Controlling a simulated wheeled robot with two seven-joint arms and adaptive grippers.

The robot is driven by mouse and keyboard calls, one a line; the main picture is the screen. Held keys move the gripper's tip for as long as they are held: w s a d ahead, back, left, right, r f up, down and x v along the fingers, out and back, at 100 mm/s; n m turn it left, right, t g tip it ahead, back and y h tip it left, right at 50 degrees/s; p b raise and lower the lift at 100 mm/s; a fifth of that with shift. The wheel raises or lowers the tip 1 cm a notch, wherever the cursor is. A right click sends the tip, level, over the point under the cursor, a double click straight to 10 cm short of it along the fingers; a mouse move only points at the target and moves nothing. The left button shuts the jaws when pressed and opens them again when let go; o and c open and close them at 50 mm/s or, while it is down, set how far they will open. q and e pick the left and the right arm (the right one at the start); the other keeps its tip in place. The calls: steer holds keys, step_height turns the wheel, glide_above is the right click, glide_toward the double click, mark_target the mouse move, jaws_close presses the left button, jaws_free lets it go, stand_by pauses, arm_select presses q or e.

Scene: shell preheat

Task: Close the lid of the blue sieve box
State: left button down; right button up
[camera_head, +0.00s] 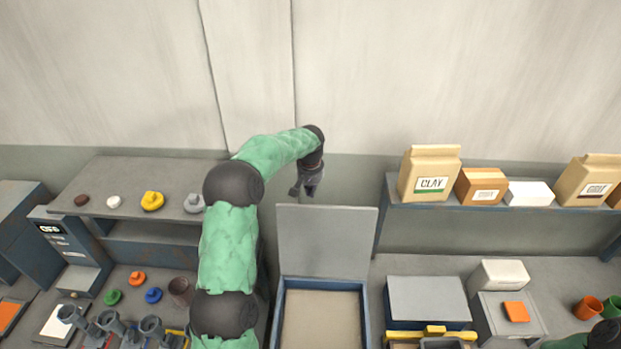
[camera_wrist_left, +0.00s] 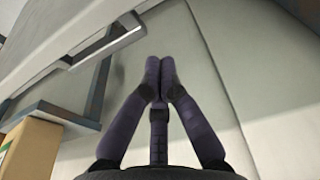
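The blue sieve box (camera_head: 280,325) stands open at the front centre of the head view, with a sandy-coloured inside. Its grey lid (camera_head: 325,242) stands raised at the back of the box. My left gripper (camera_head: 308,187) is just above the lid's top edge in the head view, near the wall; I cannot tell whether it touches the lid. In the left wrist view the two fingers (camera_wrist_left: 159,80) are together, with nothing seen between them. A grey panel edge, possibly the lid, shows at the upper left there. My right gripper is not in view.
A closed box with a grey top (camera_head: 428,298) stands right of the open box. A shelf (camera_head: 400,207) at the right holds a clay bag (camera_head: 429,174) and cartons. A left shelf (camera_head: 110,200) holds small items. Coloured knobs and a brown cup (camera_head: 181,291) lie left of my arm.

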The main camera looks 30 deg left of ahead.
arm_select(q)
steer(key=s, duration=0.1)
steer(key=s+d, duration=0.1)
steer(key=s+r+p, duration=0.1)
steer(key=shift+s+d, duration=0.1)
steer(key=shift+d, duration=0.2)
steer(key=shift+s+d, duration=0.1)
steer(key=shift+s, duration=0.1)
